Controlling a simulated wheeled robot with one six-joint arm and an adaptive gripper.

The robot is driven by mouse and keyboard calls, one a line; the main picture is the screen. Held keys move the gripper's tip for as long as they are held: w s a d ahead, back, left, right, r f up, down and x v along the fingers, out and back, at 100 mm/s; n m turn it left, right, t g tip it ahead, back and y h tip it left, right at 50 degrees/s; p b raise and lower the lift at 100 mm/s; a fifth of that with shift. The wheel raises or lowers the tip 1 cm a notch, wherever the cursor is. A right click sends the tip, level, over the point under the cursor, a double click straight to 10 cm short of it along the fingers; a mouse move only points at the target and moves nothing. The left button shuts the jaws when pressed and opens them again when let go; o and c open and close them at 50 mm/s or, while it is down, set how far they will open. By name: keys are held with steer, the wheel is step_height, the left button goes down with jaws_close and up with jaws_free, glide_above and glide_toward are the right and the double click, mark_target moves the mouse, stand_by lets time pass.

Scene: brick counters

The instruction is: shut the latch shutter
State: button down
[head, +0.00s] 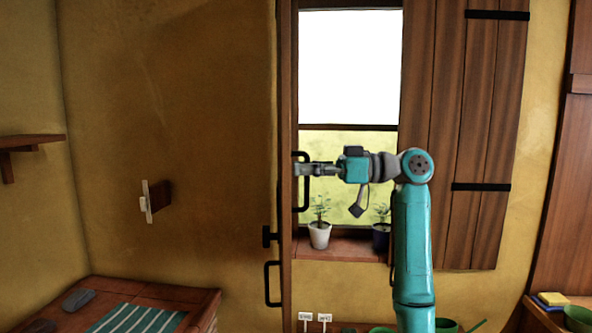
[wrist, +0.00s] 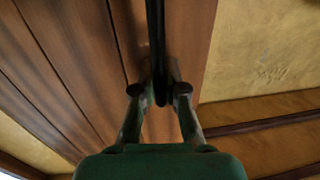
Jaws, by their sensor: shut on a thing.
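The wooden shutter (head: 287,120) stands edge-on at the left side of the window, swung out from it. A black bar handle (head: 305,197) is on its window-facing side. A black latch piece (head: 268,237) and a second black handle (head: 271,284) show lower on its left side. My gripper (head: 304,169) is shut on the bar handle, reaching in from the right. In the wrist view, the black bar (wrist: 156,40) runs between the two fingertips (wrist: 160,92), with the shutter's planks (wrist: 90,60) behind it.
Another plank shutter (head: 465,130) lies open against the wall at right. Potted plants (head: 319,235) stand on the window sill (head: 345,247). A wooden block with a white plate (head: 147,202) is on the left wall. A bench with a striped cloth (head: 138,318) is below.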

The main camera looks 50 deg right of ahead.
steer(key=shift+s+d, duration=0.3)
steer(key=shift+d, duration=0.2)
steer(key=c, duration=1.5)
jaws_free()
steer(key=shift+s+d, duration=0.1)
steer(key=v, duration=1.1)
steer(key=shift+s+d, duration=0.25)
steer(key=shift+s+d, duration=0.1)
